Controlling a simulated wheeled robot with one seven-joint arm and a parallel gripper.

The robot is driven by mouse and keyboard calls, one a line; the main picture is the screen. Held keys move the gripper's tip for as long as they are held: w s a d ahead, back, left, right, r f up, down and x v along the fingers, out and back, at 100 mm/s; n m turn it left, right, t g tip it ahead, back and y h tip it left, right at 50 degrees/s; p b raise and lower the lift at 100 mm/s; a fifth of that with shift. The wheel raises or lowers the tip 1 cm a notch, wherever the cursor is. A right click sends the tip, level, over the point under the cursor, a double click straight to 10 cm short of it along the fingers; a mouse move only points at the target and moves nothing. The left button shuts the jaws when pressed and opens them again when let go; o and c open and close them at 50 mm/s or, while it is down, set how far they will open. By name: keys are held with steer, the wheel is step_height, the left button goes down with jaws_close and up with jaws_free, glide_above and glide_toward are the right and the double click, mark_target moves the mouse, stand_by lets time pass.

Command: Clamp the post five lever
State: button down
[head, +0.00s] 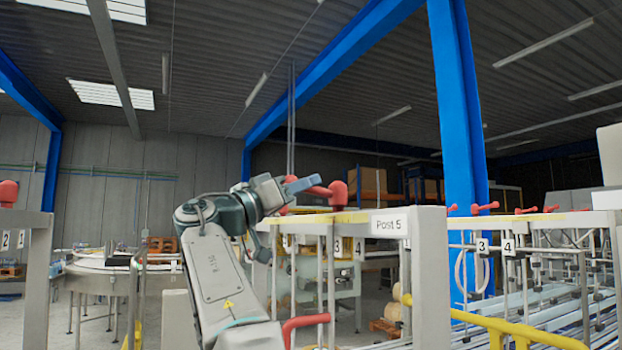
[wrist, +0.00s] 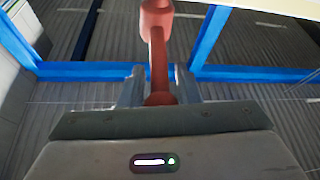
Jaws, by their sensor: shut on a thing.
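The post five lever (head: 338,193) is a red handle with a rounded knob on top of the white frame labelled "Post 5" (head: 390,223) in the head view. My gripper (head: 300,184) is at the lever's left part, on top of the frame. In the wrist view the lever (wrist: 157,50) runs upward from between the two fingers, with its knob at the top. My gripper (wrist: 158,90) is shut on the lever's shaft.
More red levers (head: 484,207) sit on the frame to the right. A red handle (head: 305,322) is low beside my arm. A yellow rail (head: 500,325) crosses the lower right. A blue column (head: 460,120) stands behind the Post 5 frame. A conveyor (head: 105,262) is at the left.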

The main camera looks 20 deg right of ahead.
steer(key=shift+r, duration=0.1)
stand_by(0.3)
steer(key=c, duration=1.5)
jaws_free()
steer(key=shift+o, duration=0.7)
steer(key=b+v, duration=0.3)
steer(key=v, duration=1)
steer(key=shift+a+f+b, duration=0.25)
steer(key=shift+a+b, duration=0.1)
steer(key=shift+w, duration=0.1)
